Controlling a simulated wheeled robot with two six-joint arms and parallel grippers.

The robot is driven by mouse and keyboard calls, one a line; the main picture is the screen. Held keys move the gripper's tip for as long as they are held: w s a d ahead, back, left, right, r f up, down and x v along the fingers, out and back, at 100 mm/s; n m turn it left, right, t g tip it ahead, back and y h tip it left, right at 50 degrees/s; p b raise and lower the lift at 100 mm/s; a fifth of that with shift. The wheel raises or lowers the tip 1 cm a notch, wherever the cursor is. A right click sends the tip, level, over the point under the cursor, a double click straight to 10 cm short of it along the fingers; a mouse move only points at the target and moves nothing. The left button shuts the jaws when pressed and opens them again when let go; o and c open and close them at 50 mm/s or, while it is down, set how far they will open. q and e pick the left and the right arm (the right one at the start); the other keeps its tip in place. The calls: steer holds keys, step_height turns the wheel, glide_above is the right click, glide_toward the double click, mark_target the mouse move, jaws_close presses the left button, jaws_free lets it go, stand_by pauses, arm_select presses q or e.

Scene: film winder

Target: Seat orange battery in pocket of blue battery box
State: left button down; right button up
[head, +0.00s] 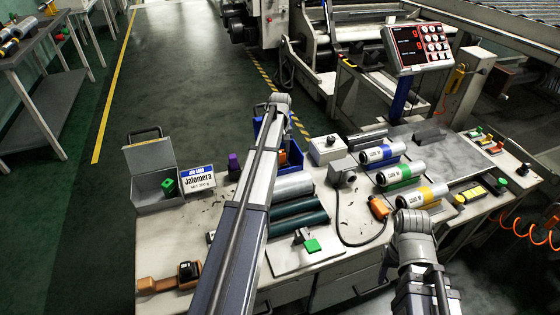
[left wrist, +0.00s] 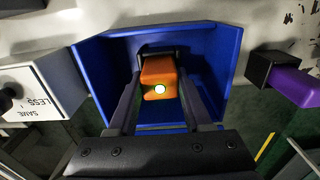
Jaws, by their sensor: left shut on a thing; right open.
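The orange battery (left wrist: 158,78) is between the fingers of my left gripper (left wrist: 158,88), which is shut on it. A small white round spot shows on its near face. The battery is within the outline of the open blue battery box (left wrist: 215,65), in front of a dark frame at its back. I cannot tell whether it touches the pocket floor. In the head view my left arm partly covers the blue box (head: 296,186) and the battery (head: 283,157). My right gripper (head: 412,240) is open at the bench's front right, its fingers hard to make out.
A white switch box (head: 326,150) and a purple-and-black item (head: 233,166) stand on either side of the blue box. Film rolls (head: 400,173), a green-knobbed plate (head: 308,252) and an open grey case (head: 155,180) crowd the bench.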

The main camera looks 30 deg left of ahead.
mark_target(280, 152)
arm_select(q)
steer(key=shift+f, duration=0.6)
steer(key=shift+r, duration=0.2)
arm_select(e)
steer(key=shift+f, duration=0.4)
arm_select(q)
steer(key=shift+f, duration=0.15)
steer(key=shift+c, duration=1.6)
jaws_free()
arm_select(e)
steer(key=shift+f, duration=0.15)
arm_select(q)
step_height(280, 152, up, 12)
steer(key=p, duration=1.2)
steer(key=shift+r, duration=0.2)
arm_select(e)
step_height(280, 152, up, 12)
steer(key=shift+r, duration=0.2)
